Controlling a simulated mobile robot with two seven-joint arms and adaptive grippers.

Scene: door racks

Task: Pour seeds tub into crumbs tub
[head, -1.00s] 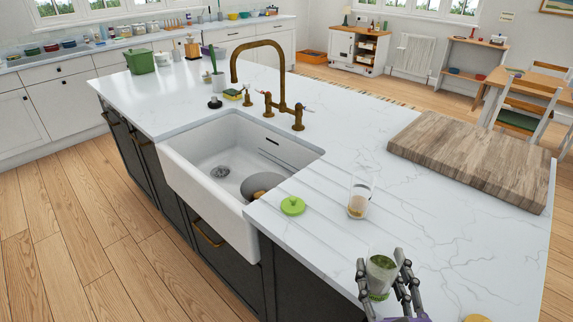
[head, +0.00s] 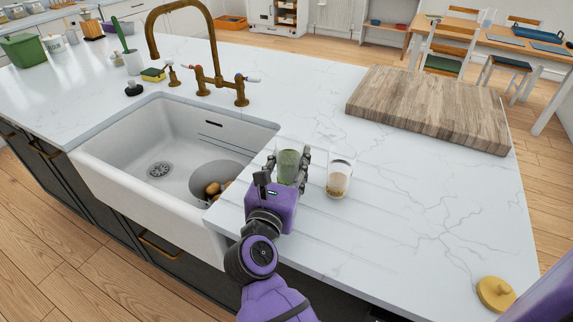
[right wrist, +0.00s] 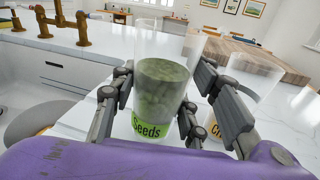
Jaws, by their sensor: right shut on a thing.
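The seeds tub (head: 288,166) is a clear tub of green seeds with a green "Seeds" label. In the right wrist view the seeds tub (right wrist: 163,88) stands roughly upright, open at the top, between the fingers. My right gripper (head: 289,160) is shut on it. The crumbs tub (head: 340,180) stands upright on the counter, close to the right of the seeds tub, with a little tan content low inside. In the right wrist view the crumbs tub (right wrist: 248,82) is partly hidden behind a finger. My left gripper is not in view.
The white sink (head: 130,155) lies left of the gripper, with a brown item (head: 213,188) inside. A brass tap (head: 212,50) rises behind it. A thick wooden board (head: 425,105) lies at the back right. A yellow lid (head: 495,292) lies at the front right. Counter right of the crumbs tub is clear.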

